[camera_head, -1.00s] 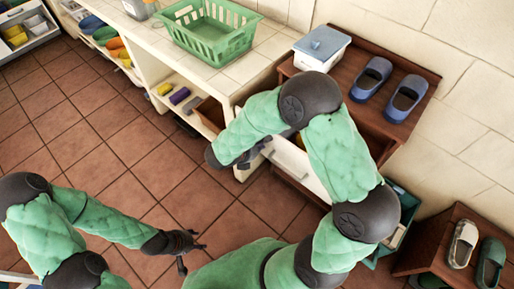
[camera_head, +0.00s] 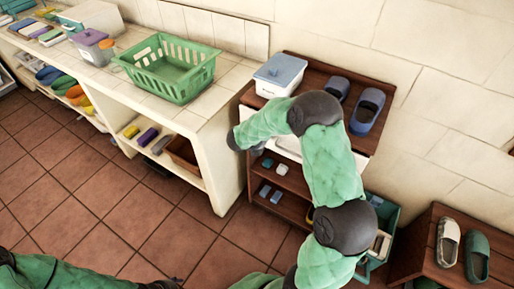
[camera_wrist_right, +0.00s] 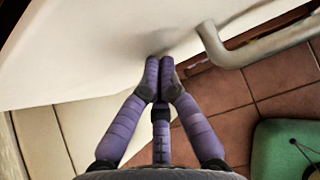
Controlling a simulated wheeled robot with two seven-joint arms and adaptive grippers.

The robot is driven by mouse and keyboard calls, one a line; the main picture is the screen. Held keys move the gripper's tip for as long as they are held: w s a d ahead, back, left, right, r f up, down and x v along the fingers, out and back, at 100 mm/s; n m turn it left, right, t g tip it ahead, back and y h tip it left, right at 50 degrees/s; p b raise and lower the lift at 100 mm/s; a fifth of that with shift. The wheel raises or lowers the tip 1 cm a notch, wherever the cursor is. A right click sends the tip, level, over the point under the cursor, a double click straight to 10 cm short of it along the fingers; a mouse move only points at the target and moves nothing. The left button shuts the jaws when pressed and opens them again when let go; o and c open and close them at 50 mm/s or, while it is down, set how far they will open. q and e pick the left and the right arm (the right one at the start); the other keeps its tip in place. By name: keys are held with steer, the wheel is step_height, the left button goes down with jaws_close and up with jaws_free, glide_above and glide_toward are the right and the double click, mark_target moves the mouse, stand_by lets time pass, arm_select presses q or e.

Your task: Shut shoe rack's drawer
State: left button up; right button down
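The shoe rack (camera_head: 368,137) is dark reddish-brown wood and stands against the wall, right of the counter. Its white drawer (camera_head: 289,146) shows partly behind my right arm and looks in or nearly in; I cannot tell if it is fully flush. In the right wrist view the drawer's white front (camera_wrist_right: 90,45) fills the top, with a pale bar handle (camera_wrist_right: 212,45) at upper right. My right gripper (camera_wrist_right: 161,62) is shut and empty, its purple fingertips together at or very near the front, left of the handle. My left gripper (camera_head: 165,285) is barely visible at the bottom edge.
Blue shoes (camera_head: 366,111) and a lidded white box (camera_head: 279,76) stand on the rack's top. A green basket (camera_head: 166,69) sits on the counter. A green crate (camera_head: 387,215) and low shoe stand (camera_head: 425,245) are at right. The tiled floor at left is clear.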

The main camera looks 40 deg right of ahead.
steer(key=shift+w+d, duration=0.2)
steer(key=shift+d, duration=0.3)
steer(key=shift+w+d, duration=0.2)
steer(key=shift+d, duration=0.3)
steer(key=shift+r, duration=0.1)
arm_select(q)
steer(key=shift+a, duration=0.1)
arm_select(e)
steer(key=shift+a, duration=0.1)
